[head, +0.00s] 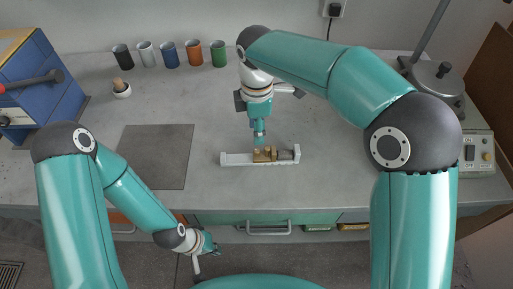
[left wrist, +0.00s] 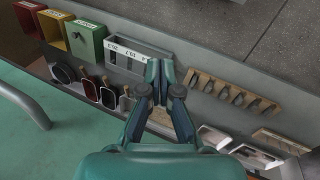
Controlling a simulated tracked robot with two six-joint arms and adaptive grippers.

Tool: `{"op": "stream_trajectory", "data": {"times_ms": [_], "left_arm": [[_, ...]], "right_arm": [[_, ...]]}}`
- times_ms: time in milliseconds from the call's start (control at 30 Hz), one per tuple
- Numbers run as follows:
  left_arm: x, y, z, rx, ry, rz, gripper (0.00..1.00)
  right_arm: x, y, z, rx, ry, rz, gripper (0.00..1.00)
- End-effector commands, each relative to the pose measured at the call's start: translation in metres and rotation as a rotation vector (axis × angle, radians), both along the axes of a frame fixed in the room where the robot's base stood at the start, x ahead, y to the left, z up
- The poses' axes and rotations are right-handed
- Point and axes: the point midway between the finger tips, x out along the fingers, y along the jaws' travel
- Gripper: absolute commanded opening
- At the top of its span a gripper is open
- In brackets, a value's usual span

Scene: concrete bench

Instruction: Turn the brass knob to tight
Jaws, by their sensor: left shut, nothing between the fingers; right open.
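The brass knob (head: 258,153) and its brass block (head: 269,154) are on a pale bracket (head: 236,158) near the middle front of the bench. My right gripper (head: 259,138) points down right above the knob, its fingers open. From this angle I cannot tell whether the fingers are touching or around the knob, which is partly covered by them. My left gripper (head: 214,248) is low in front of the bench edge, away from the knob. It also shows in the left wrist view (left wrist: 161,70), its fingers shut and empty.
A dark mat (head: 156,157) lies left of the bracket. Several cups stand at the back, with a small pot (head: 121,88) before them. A blue cabinet (head: 35,75) is at left, a metal stand (head: 437,80) and a control box (head: 477,153) at right. The bench around the bracket is clear.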

Motion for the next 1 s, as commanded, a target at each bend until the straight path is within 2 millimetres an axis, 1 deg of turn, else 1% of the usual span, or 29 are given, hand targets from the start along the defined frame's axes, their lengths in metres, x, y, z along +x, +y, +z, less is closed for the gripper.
{"op": "stream_trajectory", "data": {"times_ms": [33,200,300,400,600,867,1000], "left_arm": [[0.000,0.000,-0.001,0.000,0.000,0.000,0.00],[0.000,0.000,-0.001,0.000,0.000,0.000,0.00],[0.000,0.000,-0.001,0.000,0.000,0.000,0.00],[0.000,0.000,-0.001,0.000,0.000,0.000,0.00],[0.000,0.000,-0.001,0.000,0.000,0.000,0.00],[0.000,0.000,-0.001,0.000,0.000,0.000,0.00],[0.000,0.000,-0.001,0.000,0.000,0.000,0.00]], "right_arm": [[-0.001,0.000,-0.013,-0.002,0.005,0.000,0.43],[0.000,0.000,-0.048,-0.003,0.004,0.000,0.43],[0.000,0.000,-0.063,-0.002,0.003,0.000,0.43],[0.000,0.000,-0.075,-0.002,0.003,0.000,0.43],[0.001,0.000,-0.085,0.000,0.000,-0.001,0.43],[0.001,0.000,-0.086,0.000,0.000,0.000,0.43],[0.001,0.000,-0.086,0.000,0.000,0.000,0.20]]}}
